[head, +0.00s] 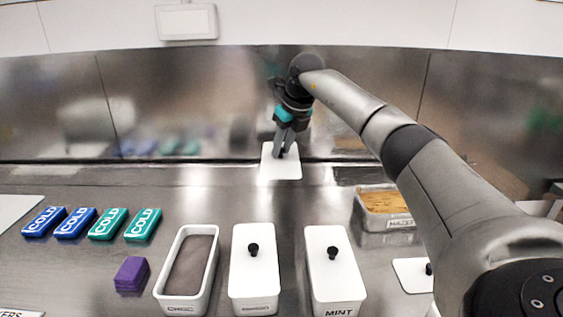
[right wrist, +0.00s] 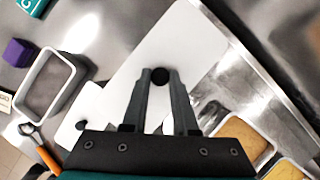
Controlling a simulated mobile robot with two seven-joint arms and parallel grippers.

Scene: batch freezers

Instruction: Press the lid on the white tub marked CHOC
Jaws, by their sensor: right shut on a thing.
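The white tub (head: 157,291) whose small front label appears to read CHOC stands open at the front of the counter, with brown filling (head: 192,265) inside. It seems to be the open tub at the left of the right wrist view (right wrist: 72,88). My right gripper (head: 283,150) is at the back of the counter, beyond the tub and to its right. It is shut on the black knob (right wrist: 160,76) of a white lid (head: 281,171); the lid's broad face fills the middle of the right wrist view (right wrist: 190,45). I cannot tell its exact height above the counter. My left gripper is not in view.
Two lidded white tubs, one unclear label (head: 254,285) and one MINT (head: 333,285), stand right of the open tub. A purple block (head: 131,274) is at its left. Several COLD packs (head: 90,223) lie behind. A metal pan (head: 382,215) and another lid (head: 408,270) are at right.

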